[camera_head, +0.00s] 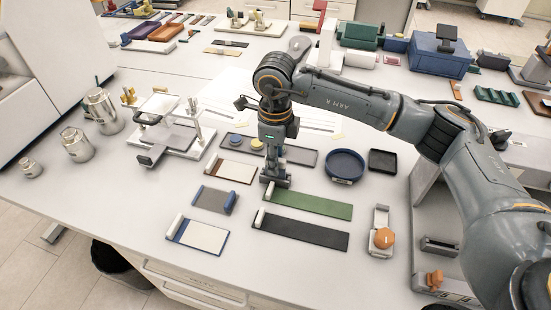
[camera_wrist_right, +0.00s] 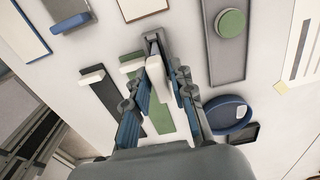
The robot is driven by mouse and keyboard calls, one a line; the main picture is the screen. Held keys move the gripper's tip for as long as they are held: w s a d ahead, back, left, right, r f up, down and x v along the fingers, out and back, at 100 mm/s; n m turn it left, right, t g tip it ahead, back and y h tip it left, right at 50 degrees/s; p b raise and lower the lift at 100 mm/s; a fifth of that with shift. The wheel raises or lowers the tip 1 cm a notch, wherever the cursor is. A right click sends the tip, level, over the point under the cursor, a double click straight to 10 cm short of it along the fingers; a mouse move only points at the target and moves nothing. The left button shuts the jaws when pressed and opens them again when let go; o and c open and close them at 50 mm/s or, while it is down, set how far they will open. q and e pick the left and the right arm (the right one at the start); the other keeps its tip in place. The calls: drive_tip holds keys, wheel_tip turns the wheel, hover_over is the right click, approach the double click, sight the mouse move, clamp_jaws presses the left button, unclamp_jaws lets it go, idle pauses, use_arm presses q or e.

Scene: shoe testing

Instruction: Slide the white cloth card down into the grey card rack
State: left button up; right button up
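Two pale cards lie flat on the bench: one with a blue border and white end grip (camera_head: 203,237), one with a brown border (camera_head: 236,171). I cannot tell which is the white cloth card. In the right wrist view the blue-bordered one (camera_wrist_right: 18,38) is cut off at the left, the brown-bordered one (camera_wrist_right: 142,7) at the top. A small grey slotted holder (camera_head: 439,246) at the right may be the grey card rack. My right gripper (camera_head: 274,181) points down by the green card's left end; its fingers (camera_wrist_right: 168,78) converge, and their closure is unclear. My left gripper is not in view.
A green card (camera_head: 315,205), a black card (camera_head: 305,232) and a grey card with a blue grip (camera_head: 211,200) lie close by. A blue round tray (camera_head: 345,164) and metal canisters (camera_head: 103,110) stand on the bench. Bare bench lies toward the front edge.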

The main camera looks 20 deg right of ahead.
drive_tip(key=shift+o, duration=0.6)
drive_tip(key=shift+r, duration=0.1)
wheel_tip(320, 180, up, 12)
